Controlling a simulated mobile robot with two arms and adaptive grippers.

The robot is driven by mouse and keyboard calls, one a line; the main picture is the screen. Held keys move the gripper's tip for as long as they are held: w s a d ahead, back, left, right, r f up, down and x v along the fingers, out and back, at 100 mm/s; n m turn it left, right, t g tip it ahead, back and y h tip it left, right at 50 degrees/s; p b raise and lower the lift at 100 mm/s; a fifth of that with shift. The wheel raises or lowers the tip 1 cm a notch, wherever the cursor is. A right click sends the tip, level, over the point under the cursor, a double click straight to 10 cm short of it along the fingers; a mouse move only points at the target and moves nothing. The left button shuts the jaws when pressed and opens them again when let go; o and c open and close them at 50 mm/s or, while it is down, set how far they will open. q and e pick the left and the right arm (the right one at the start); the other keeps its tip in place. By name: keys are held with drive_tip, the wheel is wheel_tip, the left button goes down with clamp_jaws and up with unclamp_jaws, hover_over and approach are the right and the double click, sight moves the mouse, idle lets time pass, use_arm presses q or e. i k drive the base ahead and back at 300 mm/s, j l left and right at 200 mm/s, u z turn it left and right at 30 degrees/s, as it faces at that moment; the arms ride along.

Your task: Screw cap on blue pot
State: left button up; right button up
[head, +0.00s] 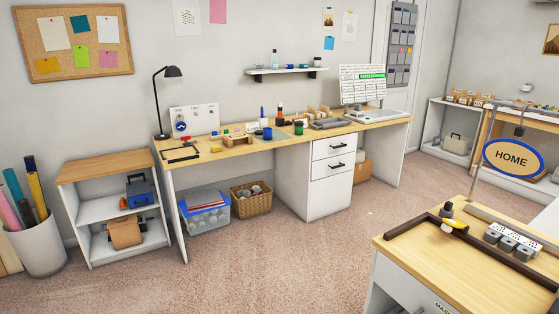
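A small blue pot-like container (267,134) stands on the long wooden-topped desk (225,151) against the back wall, far from me. It is small in the head view, and I cannot tell whether its top is open or covered. A green container (298,127) stands to its right. I cannot make out a cap for certain among the small items on the desk. Neither of my grippers is in view.
A near table (440,262) at the lower right bears a dark bar, a dark knob-like item (447,210) and a yellow item (455,224). A HOME sign (513,158) rises behind it. A low shelf (100,207) stands left. Open carpet (260,265) lies before the desk.

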sight(267, 132)
drive_tip(key=i+j+u, duration=0.2)
drive_tip(key=i+u, duration=0.2)
drive_tip(key=i, duration=0.5)
drive_tip(key=i+l+u, duration=0.15)
drive_tip(key=i+u, duration=0.25)
drive_tip(key=i, duration=0.55)
drive_tip(key=i+l+z, duration=0.1)
drive_tip(key=i+z, duration=0.4)
drive_tip(key=i, duration=0.2)
drive_tip(key=i+j+z, duration=0.2)
drive_tip(key=i+z, duration=0.25)
drive_tip(key=i, duration=0.2)
drive_tip(key=i+l+u, duration=0.1)
drive_tip(key=i+l, duration=0.15)
drive_tip(key=i, duration=0.3)
drive_tip(key=i+l+u, duration=0.15)
drive_tip(key=i+l, duration=0.2)
drive_tip(key=i, duration=0.15)
drive_tip(key=i+l+u, duration=0.5)
drive_tip(key=l, duration=0.15)
drive_tip(key=i+l+u, duration=0.25)
drive_tip(key=l, duration=0.15)
drive_tip(key=l+u, duration=0.25)
drive_tip(key=l, duration=0.15)
